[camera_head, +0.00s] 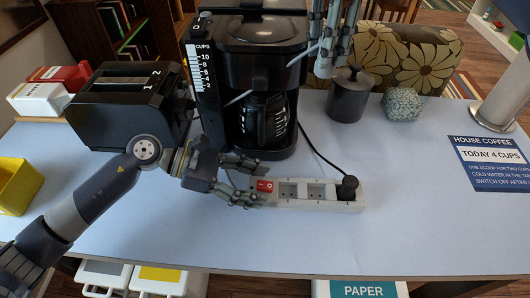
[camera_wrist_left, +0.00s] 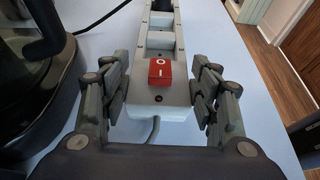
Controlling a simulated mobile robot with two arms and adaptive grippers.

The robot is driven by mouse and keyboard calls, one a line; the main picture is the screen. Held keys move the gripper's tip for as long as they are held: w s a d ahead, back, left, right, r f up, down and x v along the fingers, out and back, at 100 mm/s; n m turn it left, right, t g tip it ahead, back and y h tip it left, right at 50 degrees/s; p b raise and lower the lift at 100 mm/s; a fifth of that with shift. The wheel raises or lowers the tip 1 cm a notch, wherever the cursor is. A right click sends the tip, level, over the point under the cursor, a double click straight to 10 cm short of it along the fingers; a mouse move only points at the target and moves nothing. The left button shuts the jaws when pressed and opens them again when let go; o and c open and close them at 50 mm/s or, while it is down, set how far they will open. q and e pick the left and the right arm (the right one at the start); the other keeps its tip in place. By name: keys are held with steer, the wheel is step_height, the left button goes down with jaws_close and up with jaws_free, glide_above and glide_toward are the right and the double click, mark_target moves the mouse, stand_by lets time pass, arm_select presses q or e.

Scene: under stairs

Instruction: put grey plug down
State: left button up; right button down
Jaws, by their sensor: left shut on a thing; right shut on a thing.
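I cannot make out a grey plug in either view. My left gripper (camera_head: 252,181) is shut on the left end of the white power strip (camera_head: 318,204). In the left wrist view its fingers (camera_wrist_left: 165,92) flank the strip (camera_wrist_left: 160,105) beside the red switch (camera_wrist_left: 160,72). A black plug (camera_head: 347,188) sits in the strip's right end; the sockets between look empty. My right gripper (camera_head: 328,62) is beside the coffee maker's upper right. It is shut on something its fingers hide. A thin light grey line runs from near it across the coffee maker's front; I cannot tell what it is.
The black coffee maker (camera_head: 255,65) stands behind the strip, a black toaster (camera_head: 130,110) at left. A dark lidded pot (camera_head: 350,97) and a speckled block (camera_head: 402,104) stand at back right. A blue coffee sign (camera_head: 490,162) lies at right. The table's front right is clear.

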steer(key=shift+w+d, duration=0.3)
steer(key=shift+d, duration=0.2)
step_height(320, 180, down, 28)
steer(key=shift+w+d+r, duration=0.15)
steer(key=shift+r, duration=0.05)
steer(key=shift+f, duration=0.1)
steer(key=c, duration=1.3)
jaws_free()
